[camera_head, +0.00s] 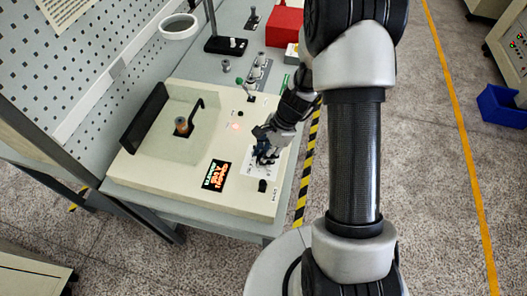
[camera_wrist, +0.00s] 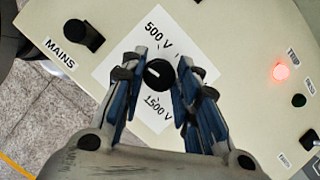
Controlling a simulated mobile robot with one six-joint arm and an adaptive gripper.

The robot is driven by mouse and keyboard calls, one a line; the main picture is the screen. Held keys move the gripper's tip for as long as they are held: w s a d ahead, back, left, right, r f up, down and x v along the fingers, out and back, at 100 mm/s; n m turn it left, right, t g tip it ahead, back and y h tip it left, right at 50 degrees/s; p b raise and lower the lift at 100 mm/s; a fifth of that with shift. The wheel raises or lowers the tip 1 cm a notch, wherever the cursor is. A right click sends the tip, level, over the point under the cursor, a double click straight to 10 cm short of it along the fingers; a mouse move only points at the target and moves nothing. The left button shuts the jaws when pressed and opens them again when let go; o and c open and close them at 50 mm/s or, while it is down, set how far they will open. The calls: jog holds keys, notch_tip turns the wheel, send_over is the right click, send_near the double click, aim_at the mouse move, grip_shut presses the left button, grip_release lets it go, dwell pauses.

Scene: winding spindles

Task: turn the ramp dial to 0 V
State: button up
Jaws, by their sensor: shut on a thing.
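The ramp dial (camera_wrist: 158,74) is a small black knob with a white mark, on a white card with "500 V" above it and "1500 V" below it in the wrist view. A 0 V label is not visible, and fingers cover parts of the card. I cannot tell exactly where the mark points. My gripper (camera_wrist: 161,70) has its blue-padded fingers on either side of the dial, shut on it. In the head view my gripper (camera_head: 266,155) reaches down to the white card (camera_head: 257,170) on the cream machine (camera_head: 150,186); the dial is hidden there.
A black MAINS knob (camera_wrist: 83,36) sits beside the card. A lit display (camera_head: 216,175) and a copper-coloured spindle (camera_head: 181,125) are on the machine. A red box (camera_head: 284,27) stands behind.

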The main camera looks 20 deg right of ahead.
jog(key=n+g+p, duration=0.1)
jog(key=n, duration=0.2)
jog(key=shift+w+n, duration=0.1)
jog(key=shift+n, duration=0.2)
jog(key=shift+n+g+h, duration=0.3)
jog(key=shift+n+g, duration=0.5)
jog(key=shift+n, duration=0.8)
jog(key=o, duration=1)
jog(key=shift+w, duration=0.1)
jog(key=shift+o, duration=0.2)
jog(key=v, duration=1.2)
jog(key=shift+a+r, duration=0.1)
jog(key=shift+a, duration=0.05)
